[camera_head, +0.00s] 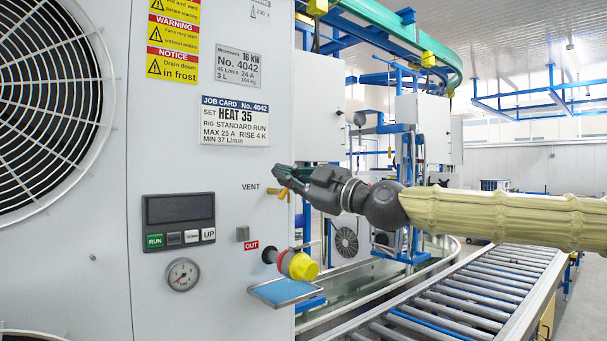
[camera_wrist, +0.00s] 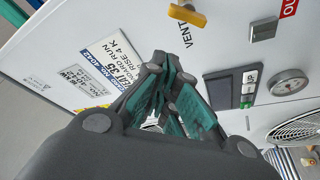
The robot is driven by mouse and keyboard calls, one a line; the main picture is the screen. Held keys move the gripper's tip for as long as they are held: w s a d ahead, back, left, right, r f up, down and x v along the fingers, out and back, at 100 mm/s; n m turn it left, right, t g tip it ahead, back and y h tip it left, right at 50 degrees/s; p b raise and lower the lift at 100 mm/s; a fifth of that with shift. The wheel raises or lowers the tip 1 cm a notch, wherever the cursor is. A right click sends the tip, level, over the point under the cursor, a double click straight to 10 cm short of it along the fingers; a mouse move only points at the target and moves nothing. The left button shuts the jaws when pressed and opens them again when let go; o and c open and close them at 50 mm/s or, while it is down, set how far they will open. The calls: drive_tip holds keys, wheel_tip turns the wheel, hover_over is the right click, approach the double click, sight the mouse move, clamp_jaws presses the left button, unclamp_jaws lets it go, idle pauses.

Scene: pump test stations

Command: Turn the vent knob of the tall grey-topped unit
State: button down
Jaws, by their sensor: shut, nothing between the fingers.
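The tall pale grey unit (camera_head: 240,175) fills the left of the head view; its top is out of view. Its vent knob (camera_head: 281,194) is a small orange-yellow lever beside the word VENT. In the wrist view the knob (camera_wrist: 188,15) shows at the top edge, partly cut off. My gripper (camera_head: 284,177) is shut and empty. In the head view it overlaps the knob's upper part, with its tips just above the lever. In the wrist view the gripper (camera_wrist: 167,66) points at the panel below the knob, and a gap shows between them. Whether it touches the panel is unclear.
Below the knob, a red-and-yellow OUT fitting (camera_head: 298,265) sticks out over a blue tray (camera_head: 286,291). A display with buttons (camera_head: 180,222) and a gauge (camera_head: 182,274) sit left. A roller conveyor (camera_head: 480,295) runs at lower right, under my arm.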

sight(284, 193)
drive_tip(key=w+p, duration=0.1)
drive_tip(key=w+f+p, duration=0.1)
drive_tip(key=w, duration=0.1)
drive_tip(key=shift+d+f, duration=0.1)
drive_tip(key=shift+f, duration=0.05)
idle(0.7)
drive_tip(key=shift+d+f, duration=0.15)
drive_tip(key=shift+d, duration=0.05)
